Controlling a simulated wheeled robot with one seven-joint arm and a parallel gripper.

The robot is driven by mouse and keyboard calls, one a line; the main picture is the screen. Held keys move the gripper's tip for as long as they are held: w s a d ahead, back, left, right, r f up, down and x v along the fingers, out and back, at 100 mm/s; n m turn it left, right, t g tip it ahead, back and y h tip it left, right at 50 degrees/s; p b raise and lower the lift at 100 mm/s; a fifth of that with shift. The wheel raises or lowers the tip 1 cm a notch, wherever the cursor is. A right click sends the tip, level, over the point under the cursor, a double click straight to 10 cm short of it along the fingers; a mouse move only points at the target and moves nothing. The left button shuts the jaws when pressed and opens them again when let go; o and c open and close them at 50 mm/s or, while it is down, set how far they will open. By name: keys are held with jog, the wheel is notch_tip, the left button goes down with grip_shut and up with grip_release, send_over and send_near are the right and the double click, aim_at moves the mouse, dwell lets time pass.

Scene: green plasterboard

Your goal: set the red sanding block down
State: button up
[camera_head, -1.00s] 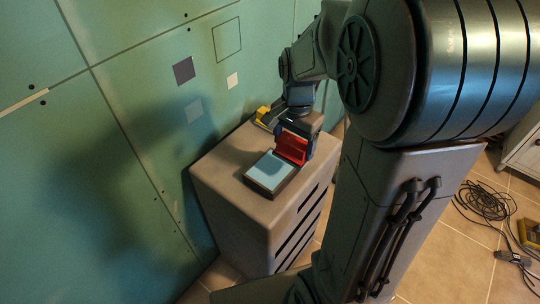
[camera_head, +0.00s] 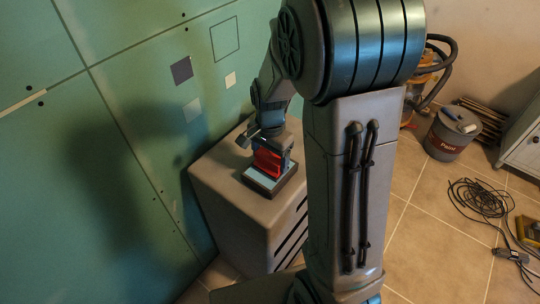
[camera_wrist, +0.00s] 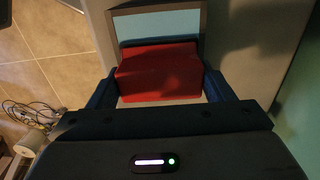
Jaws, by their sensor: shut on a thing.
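The red sanding block (camera_head: 267,162) is held between the fingers of my gripper (camera_head: 272,155), which is shut on it. In the wrist view the red block (camera_wrist: 158,70) lies between the two dark blue fingers of the gripper (camera_wrist: 160,88). Below it is a dark-rimmed tray (camera_head: 272,192) with a light blue pad, on top of the cabinet. In the wrist view part of the light blue pad (camera_wrist: 158,24) shows beyond the block. The block is over the tray; I cannot tell whether it touches the pad.
The grey-brown cabinet (camera_head: 226,193) stands by the green plasterboard wall (camera_head: 110,150); its top left of the tray is bare. A paint bucket (camera_head: 450,135) and a coiled cable (camera_head: 480,198) are on the tiled floor at right. My arm hides part of the cabinet.

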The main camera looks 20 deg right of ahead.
aim_at(270, 156)
jog(key=o, duration=0.9)
jog(key=shift+r, duration=0.1)
notch_tip(270, 156, up, 12)
jog(key=s+n+t, duration=0.1)
jog(key=s+n, duration=0.2)
jog(key=s, duration=0.1)
jog(key=s+n+t, duration=0.1)
jog(key=s+n, duration=0.3)
jog(key=s, duration=0.1)
jog(key=s+n, duration=0.3)
jog(key=s, duration=0.2)
jog(key=shift+a+r+n+t+p, duration=0.1)
jog(key=shift+r+n+t+p, duration=0.2)
jog(key=shift+t, duration=0.1)
